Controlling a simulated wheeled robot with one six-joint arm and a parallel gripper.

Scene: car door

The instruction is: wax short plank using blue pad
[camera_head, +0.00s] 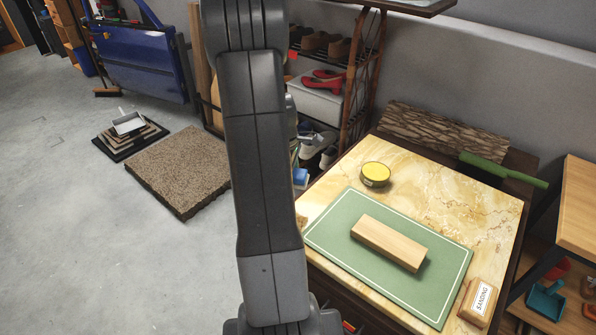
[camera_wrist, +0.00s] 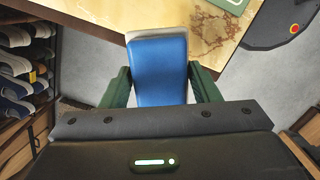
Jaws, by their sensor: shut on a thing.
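The short plank (camera_head: 388,243) is a light wooden block lying on the green mat (camera_head: 340,262) on the marble-topped table. The blue pad (camera_wrist: 160,72) has a pale underlayer at its far end. My gripper (camera_wrist: 160,84) is shut on the blue pad, with one dark green finger on each side. In the wrist view the pad's far end overlaps the table's edge. In the head view my arm hides most of the gripper area. The plank is not seen in the wrist view, so the pad is apart from it.
A round tin with a yellow top (camera_head: 376,172) stands behind the mat. A block labelled SANDING (camera_head: 480,298) sits at the table's right front. A green-handled tool (camera_head: 503,171) and bark-covered board (camera_head: 445,132) lie at the back. A shoe rack (camera_wrist: 25,75) stands left in the wrist view.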

